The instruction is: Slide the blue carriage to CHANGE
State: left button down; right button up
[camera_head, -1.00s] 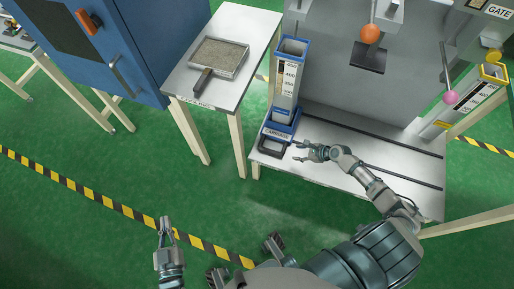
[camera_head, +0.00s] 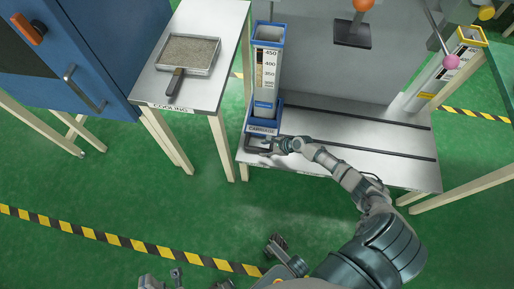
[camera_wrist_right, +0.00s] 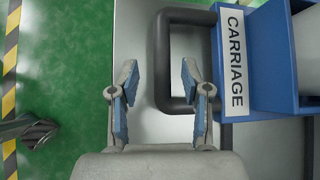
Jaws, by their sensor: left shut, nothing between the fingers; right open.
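The blue carriage (camera_head: 262,127) is at the left end of the two dark rails, carrying a tall grey column (camera_head: 267,70) with a blue rim and a number scale. Its CARRIAGE label and dark loop handle (camera_wrist_right: 163,55) show in the right wrist view, with the blue body (camera_wrist_right: 262,95) to the right. My right gripper (camera_head: 271,147) is open at the handle; in its wrist view the handle bar appears between the fingertips (camera_wrist_right: 160,78), but their depth relative to it is unclear. My left gripper (camera_head: 162,281) is shut and empty, low at the bottom edge, partly cut off.
Dark rails (camera_head: 360,145) run right along the bench (camera_head: 330,160), which is clear there. A yellow-rimmed column (camera_head: 458,62) stands at the right. A cooling table (camera_head: 205,95) with a sand-filled tray (camera_head: 187,54) is left of the bench. A blue cabinet (camera_head: 110,50) stands further left.

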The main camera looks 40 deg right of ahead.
aim_at(260, 149)
jog(key=w+f, duration=0.1)
jog(key=f+b, duration=0.1)
jog(key=shift+w+a+f, duration=0.3)
jog(key=shift+w+f, duration=0.1)
jog(key=shift+w+d+f+b, duration=0.15)
jog(key=shift+w+b, duration=0.05)
jog(key=shift+b, duration=0.1)
jog(key=shift+r, duration=0.2)
jog(key=shift+a, duration=0.25)
jog(key=shift+c, duration=1.2)
grip_shut()
